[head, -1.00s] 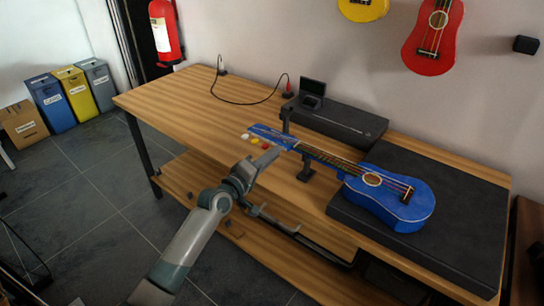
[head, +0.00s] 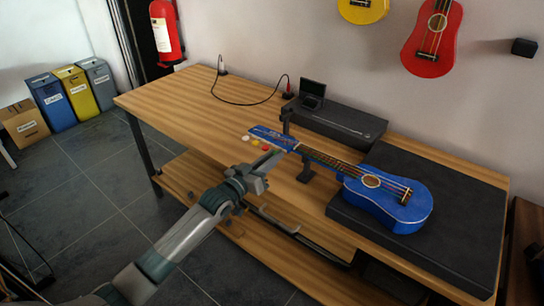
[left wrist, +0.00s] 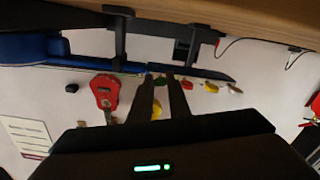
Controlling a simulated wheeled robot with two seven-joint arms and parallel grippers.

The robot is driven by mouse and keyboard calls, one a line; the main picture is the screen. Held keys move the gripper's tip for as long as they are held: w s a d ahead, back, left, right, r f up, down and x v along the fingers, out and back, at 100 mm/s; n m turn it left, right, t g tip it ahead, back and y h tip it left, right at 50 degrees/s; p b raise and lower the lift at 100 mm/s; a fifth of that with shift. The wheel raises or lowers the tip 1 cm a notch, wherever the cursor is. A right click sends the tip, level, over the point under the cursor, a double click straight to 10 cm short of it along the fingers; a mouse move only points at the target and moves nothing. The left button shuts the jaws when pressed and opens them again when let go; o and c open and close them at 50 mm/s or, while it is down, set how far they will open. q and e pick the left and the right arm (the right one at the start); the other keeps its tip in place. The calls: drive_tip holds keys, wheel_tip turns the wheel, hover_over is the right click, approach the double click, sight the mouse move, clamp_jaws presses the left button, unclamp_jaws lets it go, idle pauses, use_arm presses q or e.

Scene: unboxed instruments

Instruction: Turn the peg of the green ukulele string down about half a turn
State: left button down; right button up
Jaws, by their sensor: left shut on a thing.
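A blue ukulele (head: 410,205) lies face up with its body on a dark mat. Its headstock (head: 268,133) points left. White (head: 245,138), yellow (head: 255,142) and red (head: 265,148) pegs stick out along the headstock's near edge. My left gripper (head: 274,154) is at the headstock's near side, by the neck end of the peg row. In the left wrist view its two fingers (left wrist: 165,82) are shut on the green peg (left wrist: 159,79), which shows only as a small dark green bit between the tips. My right gripper is not in view.
A stand (head: 306,168) supports the neck close to my gripper. A black case (head: 340,124) with a small device (head: 312,94) lies behind the neck. The wooden tabletop (head: 185,105) is clear to the left. Red (head: 433,40) and yellow ukuleles hang on the wall.

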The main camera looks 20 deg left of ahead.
use_arm(q)
drive_tip(key=shift+m, duration=1)
drive_tip(key=shift+m+p, duration=0.3)
drive_tip(key=shift+m, duration=0.2)
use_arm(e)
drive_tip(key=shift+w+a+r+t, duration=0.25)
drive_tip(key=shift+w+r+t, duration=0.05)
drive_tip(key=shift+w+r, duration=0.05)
use_arm(q)
drive_tip(key=c, duration=1.9)
unclamp_jaws()
drive_tip(key=shift+c, duration=0.2)
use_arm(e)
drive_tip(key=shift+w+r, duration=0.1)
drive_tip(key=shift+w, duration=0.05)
use_arm(q)
drive_tip(key=shift+s+a, duration=0.1)
